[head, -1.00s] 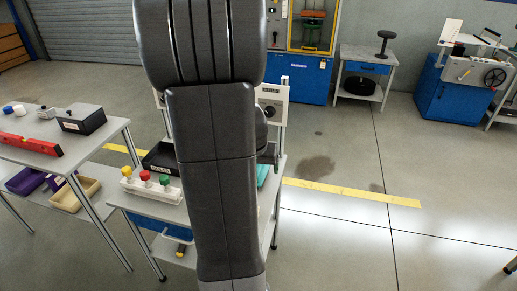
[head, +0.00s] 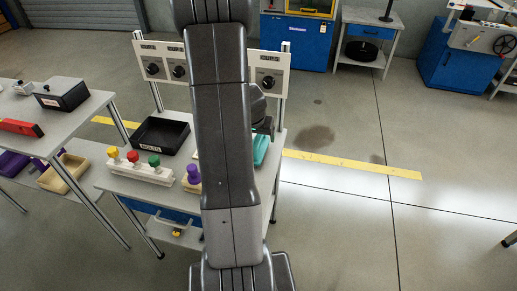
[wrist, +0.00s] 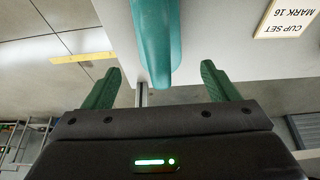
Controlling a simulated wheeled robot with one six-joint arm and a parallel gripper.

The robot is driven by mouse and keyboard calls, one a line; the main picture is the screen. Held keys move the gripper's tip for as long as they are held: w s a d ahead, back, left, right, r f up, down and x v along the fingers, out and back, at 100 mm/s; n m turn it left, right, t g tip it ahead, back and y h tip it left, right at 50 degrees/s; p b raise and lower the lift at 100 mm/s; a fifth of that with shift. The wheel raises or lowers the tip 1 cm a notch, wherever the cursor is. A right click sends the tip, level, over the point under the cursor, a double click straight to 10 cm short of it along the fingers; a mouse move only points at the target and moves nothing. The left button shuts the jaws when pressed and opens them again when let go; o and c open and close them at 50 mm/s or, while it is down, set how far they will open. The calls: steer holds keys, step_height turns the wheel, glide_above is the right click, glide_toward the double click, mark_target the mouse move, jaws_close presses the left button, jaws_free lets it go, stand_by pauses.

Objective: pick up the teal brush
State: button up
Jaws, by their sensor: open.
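The teal brush (head: 262,149) lies on the small grey workbench (head: 130,186), near its right edge, partly hidden by my arm in the head view. In the wrist view the teal brush (wrist: 158,42) fills the top middle, with its rounded end pointing toward my gripper. My gripper (wrist: 161,68) is open, with one green finger on each side of the brush and a visible gap on both sides. The height between the fingers and the brush is hard to tell. My arm hides much of the bench's middle in the head view.
A black tray (head: 161,136), a white block with coloured knobs (head: 140,169) and a purple knob (head: 193,174) stand left of my arm. A panel with dials (head: 268,76) rises at the bench's back. A "CUP SET" card (wrist: 288,18) lies beside the brush. Open floor lies right.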

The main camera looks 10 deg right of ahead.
steer(key=x, duration=0.2)
steer(key=b+x, duration=0.1)
steer(key=x, duration=0.2)
steer(key=shift+s+f, duration=0.1)
steer(key=shift+f, duration=0.3)
steer(key=shift+a, duration=0.1)
steer(key=shift+r, duration=0.1)
steer(key=c, duration=1.2)
steer(key=shift+r+p, duration=1.75)
steer(key=shift+r, duration=3.25)
